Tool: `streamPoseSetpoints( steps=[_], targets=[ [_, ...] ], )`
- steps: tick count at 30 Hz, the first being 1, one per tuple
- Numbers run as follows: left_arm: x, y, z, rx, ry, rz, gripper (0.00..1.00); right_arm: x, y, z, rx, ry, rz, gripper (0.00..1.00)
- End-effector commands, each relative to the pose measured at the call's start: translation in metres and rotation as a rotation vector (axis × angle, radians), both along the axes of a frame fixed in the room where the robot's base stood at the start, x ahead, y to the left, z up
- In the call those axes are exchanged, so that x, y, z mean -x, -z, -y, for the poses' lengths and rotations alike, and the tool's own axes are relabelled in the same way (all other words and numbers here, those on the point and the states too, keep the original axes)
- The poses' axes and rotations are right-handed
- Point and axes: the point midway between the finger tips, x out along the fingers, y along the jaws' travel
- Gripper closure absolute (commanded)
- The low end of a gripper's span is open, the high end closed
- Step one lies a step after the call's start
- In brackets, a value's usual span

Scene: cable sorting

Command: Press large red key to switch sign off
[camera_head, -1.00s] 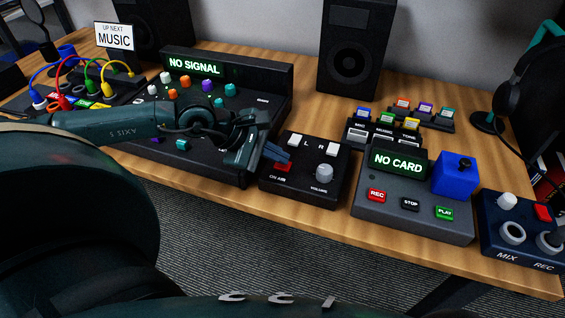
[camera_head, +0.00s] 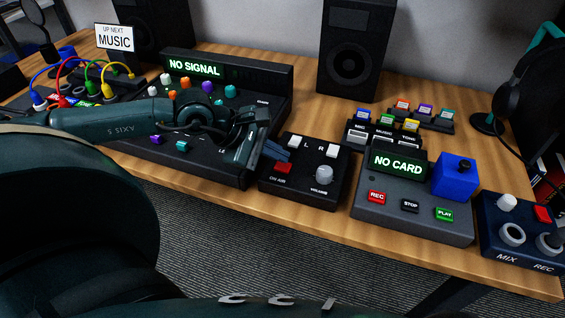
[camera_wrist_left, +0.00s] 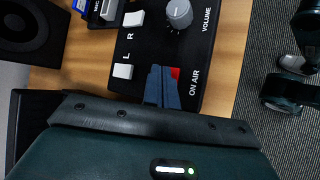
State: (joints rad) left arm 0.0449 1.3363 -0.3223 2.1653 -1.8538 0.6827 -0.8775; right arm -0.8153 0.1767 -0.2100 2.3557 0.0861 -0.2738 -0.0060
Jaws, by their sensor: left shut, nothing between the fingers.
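The large red key (camera_head: 281,168) sits on the black ON AIR box (camera_head: 318,190), above its ON AIR label. In the left wrist view the key (camera_wrist_left: 175,73) is partly hidden by the fingers. My left gripper (camera_head: 275,151) is shut and empty, with its blue-grey fingertips at the back edge of the key. In the left wrist view the fingertips (camera_wrist_left: 163,72) overlap the key; I cannot tell whether they touch it. The lit sign that the key switches is not identifiable in view.
The box also has white L and R keys and a grey volume knob (camera_head: 324,174). To its left is a mixer showing NO SIGNAL (camera_head: 194,68). To its right is a NO CARD recorder (camera_head: 410,222) with a smaller red REC key (camera_head: 377,196). Bare table (camera_head: 420,256) lies in front.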

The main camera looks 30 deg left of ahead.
Motion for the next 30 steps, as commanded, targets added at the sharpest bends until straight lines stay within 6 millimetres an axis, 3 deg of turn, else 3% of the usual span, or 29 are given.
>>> streamPoseSetpoints(
  steps=[20,30],
  targets=[
    [0.0,-0.058,0.0,-0.001,0.001,0.001,1.0,0.0,-0.034,0.0,0.0,0.0,-0.001,0.64],
    [0.0,-0.06,0.0,0.0,0.0,0.0,1.0,0.0,-0.034,0.0,0.0,0.0,-0.001,0.64]
  ],
)
